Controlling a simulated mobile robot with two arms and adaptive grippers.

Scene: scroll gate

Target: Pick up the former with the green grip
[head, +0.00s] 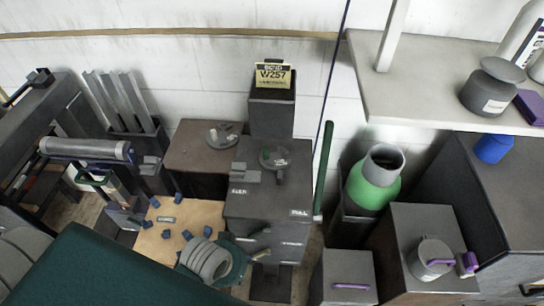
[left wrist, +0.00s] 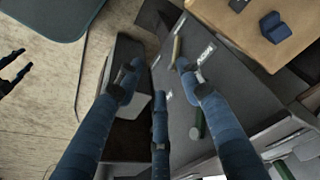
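A small green cylinder, apparently the green grip (left wrist: 198,122), shows on the dark cabinet in the left wrist view, beyond my fingers. In the head view a grey disc-shaped former (head: 275,155) lies on the cabinet top; its grip colour is hard to make out. Another disc former (head: 222,133) lies on the brown surface to its left. Dark spread fingers, apparently my right gripper (left wrist: 14,68), show at that view's left edge.
The cabinet (head: 240,210) carries labels and a grey block. A wooden board (head: 160,245) with several blue pieces lies left of it. A green upright bar (head: 323,165) and a green bottle (head: 375,190) stand right. A purple-gripped former (head: 432,255) sits farther right.

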